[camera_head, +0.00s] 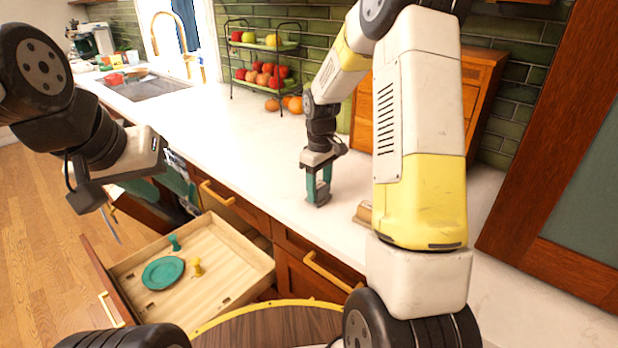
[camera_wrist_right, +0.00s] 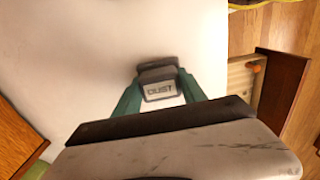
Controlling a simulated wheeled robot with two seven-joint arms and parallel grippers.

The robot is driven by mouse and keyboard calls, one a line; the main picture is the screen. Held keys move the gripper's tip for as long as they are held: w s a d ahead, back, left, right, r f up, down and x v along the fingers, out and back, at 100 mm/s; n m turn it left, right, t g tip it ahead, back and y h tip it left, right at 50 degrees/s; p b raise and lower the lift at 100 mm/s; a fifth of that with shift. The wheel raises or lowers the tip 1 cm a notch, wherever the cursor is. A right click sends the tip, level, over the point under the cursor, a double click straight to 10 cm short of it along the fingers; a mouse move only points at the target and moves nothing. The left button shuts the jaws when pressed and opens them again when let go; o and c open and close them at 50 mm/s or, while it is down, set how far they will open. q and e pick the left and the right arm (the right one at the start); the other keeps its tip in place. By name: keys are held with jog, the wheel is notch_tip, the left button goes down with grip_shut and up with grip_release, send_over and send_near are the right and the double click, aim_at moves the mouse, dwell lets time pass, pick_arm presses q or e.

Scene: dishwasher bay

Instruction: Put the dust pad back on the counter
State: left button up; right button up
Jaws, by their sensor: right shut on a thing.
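The dust pad (camera_wrist_right: 160,84) is a small grey block with the word "DUST" on it, between the green fingers in the right wrist view. My right gripper (camera_head: 318,190) is shut on it. The pad is low over the white counter (camera_head: 250,150), at or close to its surface; I cannot tell whether it touches. In the head view the fingers mostly hide the pad. My left gripper (camera_head: 108,215) hangs at the left, away from the pad, and its fingers are too unclear to judge.
An open wooden drawer (camera_head: 225,287) below the counter holds a teal plate (camera_head: 163,272) and small pieces. A two-tier fruit rack (camera_head: 265,65) stands at the back. A small tan object (camera_head: 363,213) sits right of the gripper, partly behind my arm. Counter to the left is clear.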

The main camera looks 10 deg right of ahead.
aim_at(319, 185)
jog(key=shift+f, duration=0.1)
jog(key=o, duration=1.5)
jog(key=shift+c, duration=0.2)
jog(key=s+r+m+t, duration=0.1)
jog(key=s+r, duration=0.1)
jog(key=r, duration=0.7)
jog(key=s+r, duration=0.3)
jog(key=r, duration=0.5)
jog(key=s+a+r+m+t+y, duration=0.1)
jog(key=s+r+m+t, duration=0.1)
jog(key=s, duration=0.7)
jog(key=s+a+r+m+t+y, duration=0.1)
jog(key=s+r+m+t, duration=0.1)
jog(key=s, duration=0.8)
jog(key=shift+a+r+m+t, duration=0.2)
jog(key=shift+m+t, duration=0.4)
jog(key=shift+m, duration=0.4)
jog(key=shift+s, duration=0.1)
